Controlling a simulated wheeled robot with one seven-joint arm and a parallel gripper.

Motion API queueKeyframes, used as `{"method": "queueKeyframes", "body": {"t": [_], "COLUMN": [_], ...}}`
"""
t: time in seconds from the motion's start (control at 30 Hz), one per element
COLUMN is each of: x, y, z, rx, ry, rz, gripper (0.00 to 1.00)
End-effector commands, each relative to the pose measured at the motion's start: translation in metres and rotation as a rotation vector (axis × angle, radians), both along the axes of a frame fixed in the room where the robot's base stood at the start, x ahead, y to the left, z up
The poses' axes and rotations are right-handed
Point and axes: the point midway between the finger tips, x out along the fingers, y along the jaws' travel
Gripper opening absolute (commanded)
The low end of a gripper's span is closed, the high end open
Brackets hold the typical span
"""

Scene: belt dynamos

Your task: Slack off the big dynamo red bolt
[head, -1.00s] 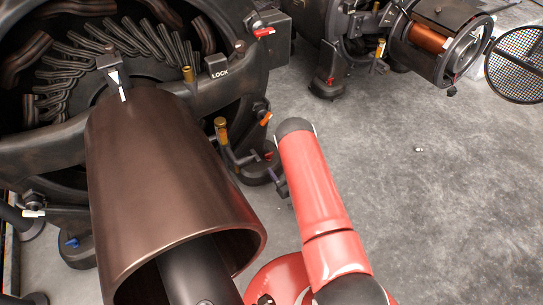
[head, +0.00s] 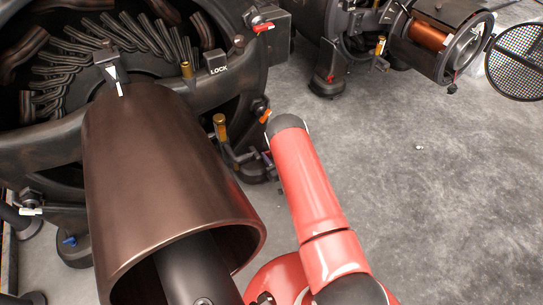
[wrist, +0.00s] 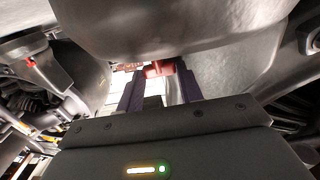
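The big dynamo (head: 222,95) fills the left of the head view, with a brown cone at its front. A red-tipped fitting (head: 263,28) shows at its upper right side. In the wrist view a red bolt head (wrist: 158,68) sits under a grey metal body, at the far end of the gap between my gripper's purple fingers (wrist: 160,88). The fingers stand apart, one to each side of it. I cannot tell whether they touch it.
Brass (head: 220,124) and orange (head: 265,116) fittings stick out close to my arm. A blue-marked fitting (head: 70,241) is at the left foot. A smaller dynamo (head: 432,40) and a mesh disc (head: 518,62) stand at the back right.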

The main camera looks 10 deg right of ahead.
Motion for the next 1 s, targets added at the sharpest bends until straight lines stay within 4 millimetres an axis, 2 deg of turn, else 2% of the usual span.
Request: {"method": "queueKeyframes", "body": {"t": [0.03,0.1,0.47,0.67,1.0], "x": [0.0,0.0,0.0,0.002,0.007], "y": [0.0,0.0,-0.002,-0.006,-0.013], "z": [0.0,0.0,0.0,0.0,0.0], "rx": [0.0,0.0,-0.001,-0.002,-0.003], "ry": [0.0,0.0,0.0,-0.002,-0.004], "rz": [0.0,0.0,0.058,0.184,0.498], "gripper": [0.23,0.14,0.14,0.14,0.14]}}
